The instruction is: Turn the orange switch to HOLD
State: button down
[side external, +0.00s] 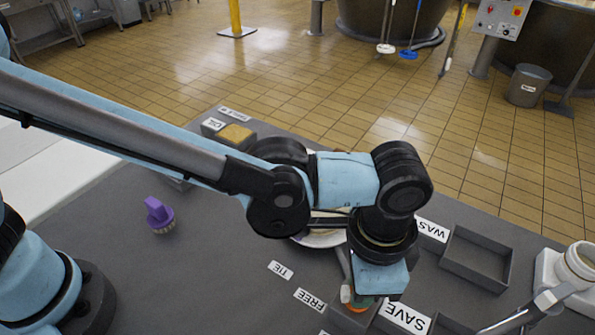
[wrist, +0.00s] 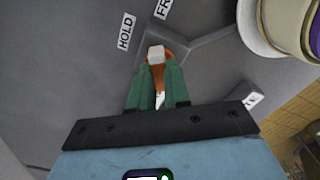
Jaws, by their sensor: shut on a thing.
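The orange switch (wrist: 157,74) is between the green fingers of my gripper (wrist: 157,84) in the wrist view, and the fingers are shut on it. Its pale tip (wrist: 156,52) sticks out past the fingertips, up in the picture, and a grey base lies around it. The HOLD label (wrist: 125,31) lies up and left of the switch in the wrist view. Part of a label reading FR (wrist: 163,8) is at the top edge. In the side view my gripper (side external: 354,298) points down at the switch (side external: 352,309), mostly hidden by my wrist, beside the FREE label (side external: 310,299).
A purple knob (side external: 159,215) stands on the grey worktop, left of my arm in the side view. A grey tray (side external: 477,259) and the SAVE label (side external: 406,317) lie to the right. A round pale plate (side external: 318,236) is partly hidden behind my arm. The worktop's left middle is largely clear.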

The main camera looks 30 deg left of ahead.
jog(key=n, duration=0.5)
jog(key=shift+n, duration=0.3)
jog(key=n, duration=0.5)
jog(key=shift+n, duration=0.3)
jog(key=c, duration=1.1)
grip_release()
jog(key=shift+r, duration=0.1)
notch_tip(320, 180, up, 12)
